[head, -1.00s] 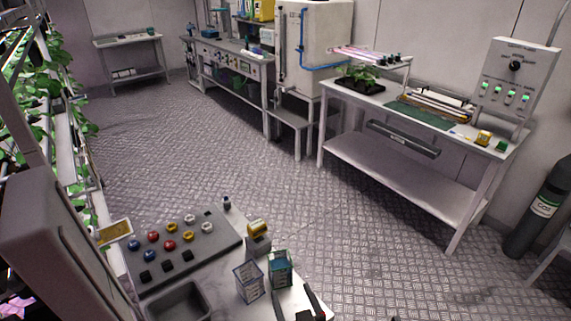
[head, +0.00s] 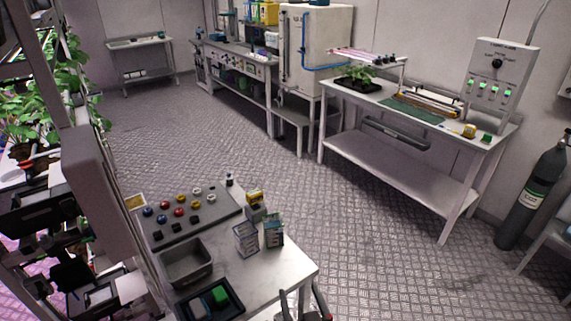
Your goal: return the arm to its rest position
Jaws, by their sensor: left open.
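My left gripper (head: 303,297) shows at the bottom edge of the head view, just right of the centre. Its two fingers stand apart with nothing between them, so it is open and empty. It appears beyond the near right corner of the white worktable (head: 285,268), clear of the things on the table. Most of its arm is cut off by the picture's lower edge. My right gripper is not in view.
The worktable carries a grey bin (head: 186,262), a black tray (head: 232,300) with a green block, a board of coloured knobs (head: 160,237) and two small boxes. A plant rack (head: 60,150) stands left. The patterned floor (head: 370,240) is open to the right.

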